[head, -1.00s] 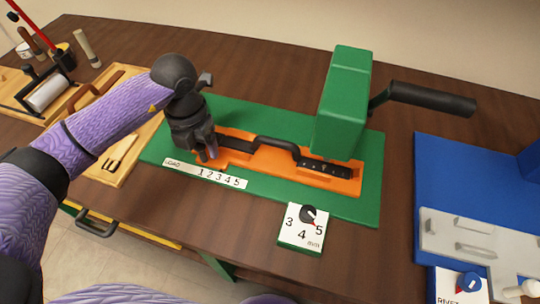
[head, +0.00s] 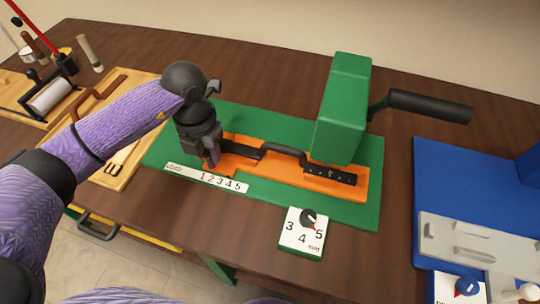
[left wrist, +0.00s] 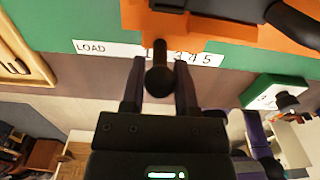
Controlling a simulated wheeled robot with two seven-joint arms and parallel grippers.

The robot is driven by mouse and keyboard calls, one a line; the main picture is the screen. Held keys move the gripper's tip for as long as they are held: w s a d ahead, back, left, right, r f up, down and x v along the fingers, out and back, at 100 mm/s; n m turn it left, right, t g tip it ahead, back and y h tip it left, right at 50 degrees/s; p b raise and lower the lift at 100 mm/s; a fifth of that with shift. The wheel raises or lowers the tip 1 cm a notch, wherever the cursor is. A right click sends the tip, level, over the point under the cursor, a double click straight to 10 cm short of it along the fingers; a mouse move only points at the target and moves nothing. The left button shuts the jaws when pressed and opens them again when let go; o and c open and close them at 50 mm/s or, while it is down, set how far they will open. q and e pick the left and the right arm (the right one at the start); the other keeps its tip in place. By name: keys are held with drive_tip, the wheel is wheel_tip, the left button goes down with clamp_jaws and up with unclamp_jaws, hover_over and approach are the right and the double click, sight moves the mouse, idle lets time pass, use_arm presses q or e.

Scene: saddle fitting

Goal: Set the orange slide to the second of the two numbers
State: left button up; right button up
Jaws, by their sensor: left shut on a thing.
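The orange slide (head: 277,176) lies on a green base plate (head: 368,208), partly under a green press block (head: 342,110). It carries a black arched handle (head: 285,152). A white LOAD scale marked 1 to 5 (head: 205,178) runs along the plate's front edge. My left gripper (head: 212,160) is at the slide's left end, above the scale. In the left wrist view my left gripper (left wrist: 159,85) is shut on a dark round knob (left wrist: 158,81) whose stem reaches to the orange slide (left wrist: 190,25). The stem hides the scale's figure between 1 and 3. My right gripper is not seen.
A dial card marked 3, 4, 5 mm (head: 300,240) stands in front of the plate, its red pointer toward 5. The press has a black lever (head: 430,105) at right. A blue fixture (head: 440,180) is at far right, wooden trays (head: 120,170) at left.

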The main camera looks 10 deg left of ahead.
use_arm(q)
drive_tip(key=shift+s+d+p, duration=0.1)
drive_tip(key=shift+d+p, duration=0.4)
drive_tip(key=shift+d, duration=1.05)
drive_tip(key=shift+o, duration=1.3)
drive_tip(key=shift+s+d, duration=0.1)
drive_tip(key=shift+d, duration=0.2)
drive_tip(key=o, duration=0.6)
drive_tip(key=shift+d, duration=0.2)
drive_tip(key=shift+r, duration=0.1)
